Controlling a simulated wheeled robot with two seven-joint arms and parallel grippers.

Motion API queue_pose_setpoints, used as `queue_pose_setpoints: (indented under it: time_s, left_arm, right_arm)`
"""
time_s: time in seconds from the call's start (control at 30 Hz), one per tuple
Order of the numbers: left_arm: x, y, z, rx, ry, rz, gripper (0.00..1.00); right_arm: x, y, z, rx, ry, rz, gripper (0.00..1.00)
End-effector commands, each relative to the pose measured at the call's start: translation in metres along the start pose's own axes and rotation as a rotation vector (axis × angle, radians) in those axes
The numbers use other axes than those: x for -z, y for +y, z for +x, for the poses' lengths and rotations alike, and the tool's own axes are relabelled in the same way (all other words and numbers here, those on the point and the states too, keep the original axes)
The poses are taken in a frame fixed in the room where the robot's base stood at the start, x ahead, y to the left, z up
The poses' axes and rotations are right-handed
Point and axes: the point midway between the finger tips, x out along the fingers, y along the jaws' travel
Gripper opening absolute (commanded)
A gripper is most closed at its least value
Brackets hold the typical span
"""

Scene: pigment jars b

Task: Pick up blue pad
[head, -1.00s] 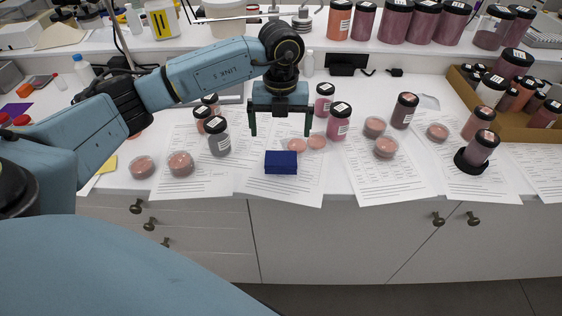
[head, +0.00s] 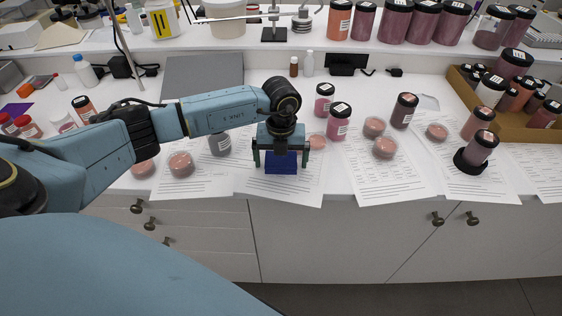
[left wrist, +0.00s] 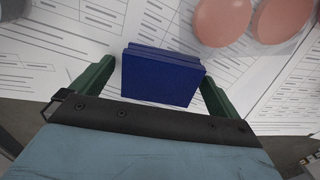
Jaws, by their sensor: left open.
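The blue pad (head: 281,163) is a small dark blue block on a printed sheet near the counter's front edge. In the left wrist view the blue pad (left wrist: 161,75) lies between the two green fingers, with a gap on each side. My left gripper (head: 280,163) is open, pointing down over the pad, with a finger to its left and right. In the left wrist view the left gripper (left wrist: 155,80) covers none of the pad's top. My right gripper is not in view.
Pink dishes (head: 384,148) and jars (head: 338,122) stand right of the pad. A grey jar (head: 219,142) and another pink dish (head: 181,164) are at its left. A jar in a black holder (head: 476,154) stands farther right. Printed sheets (head: 455,178) cover the counter.

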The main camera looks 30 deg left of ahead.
Motion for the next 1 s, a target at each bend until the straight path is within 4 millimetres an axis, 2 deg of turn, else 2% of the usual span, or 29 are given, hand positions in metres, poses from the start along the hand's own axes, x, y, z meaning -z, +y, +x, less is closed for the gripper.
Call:
queue_pose_setpoints:
  time_s: [0.1,0.43,0.73,0.87,1.0]
  left_arm:
    - [0.000,0.000,0.000,0.000,0.000,0.000,0.99]
    - [0.000,0.000,-0.001,0.000,0.000,0.000,0.56]
    - [-0.001,0.000,-0.006,0.002,-0.002,0.000,0.55]
    - [-0.002,0.000,-0.026,0.004,-0.004,0.001,0.55]
    - [-0.001,-0.001,-0.056,0.003,-0.004,0.001,0.55]
  right_arm:
    - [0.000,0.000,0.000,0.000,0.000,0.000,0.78]
    - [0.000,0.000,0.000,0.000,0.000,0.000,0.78]
    - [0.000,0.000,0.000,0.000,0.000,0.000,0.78]
    - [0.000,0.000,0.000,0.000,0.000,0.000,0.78]
    - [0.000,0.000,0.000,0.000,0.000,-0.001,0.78]
